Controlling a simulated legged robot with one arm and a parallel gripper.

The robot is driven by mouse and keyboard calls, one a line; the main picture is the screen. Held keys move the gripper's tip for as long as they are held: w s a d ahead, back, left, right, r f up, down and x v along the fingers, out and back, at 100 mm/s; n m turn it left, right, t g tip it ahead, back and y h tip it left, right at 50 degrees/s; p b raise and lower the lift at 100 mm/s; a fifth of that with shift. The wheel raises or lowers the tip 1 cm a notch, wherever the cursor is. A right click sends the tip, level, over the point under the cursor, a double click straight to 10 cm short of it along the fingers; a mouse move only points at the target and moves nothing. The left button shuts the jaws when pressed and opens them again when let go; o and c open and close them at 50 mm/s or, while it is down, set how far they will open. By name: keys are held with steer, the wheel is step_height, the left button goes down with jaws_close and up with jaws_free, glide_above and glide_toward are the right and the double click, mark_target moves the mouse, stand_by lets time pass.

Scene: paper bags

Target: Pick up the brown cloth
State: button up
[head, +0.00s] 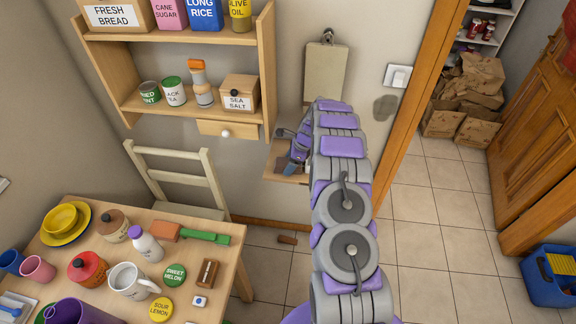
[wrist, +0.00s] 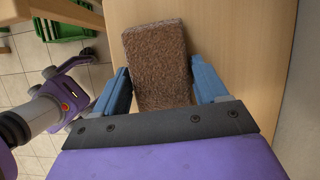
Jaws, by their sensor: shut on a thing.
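The brown cloth (wrist: 157,50) is a fuzzy, rectangular piece in the wrist view. It lies between the two blue fingers of my gripper (wrist: 160,78), which are shut on its sides. Behind it is a pale wooden surface (wrist: 235,35). I cannot tell whether the cloth still touches that wood. In the head view my gripper (head: 297,152) is at the small wooden wall shelf (head: 290,177), partly behind my arm. The cloth cannot be made out in the head view.
A clipboard-like board (head: 325,72) hangs above the small shelf. A wall rack (head: 190,112) with jars is to the left. A crowded table (head: 225,262) and a chair (head: 180,170) stand at lower left. A doorway with paper bags (head: 468,95) and open tiled floor is to the right.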

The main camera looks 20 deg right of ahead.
steer(key=shift+s+a+r+p, duration=0.15)
steer(key=shift+r+p, duration=0.2)
steer(key=shift+r, duration=0.1)
step_height(320, 180, up, 7)
steer(key=shift+f+p, duration=0.15)
steer(key=shift+p, duration=0.75)
steer(key=shift+s+a+f, duration=0.2)
steer(key=shift+s+a, duration=0.1)
steer(key=shift+s, duration=0.15)
steer(key=s+a+p, duration=0.2)
steer(key=s+a, duration=0.8)
steer(key=s, duration=0.5)
steer(key=shift+s+a, duration=0.2)
steer(key=shift+f, duration=0.1)
steer(key=o, duration=0.5)
steer(key=c, duration=0.4)
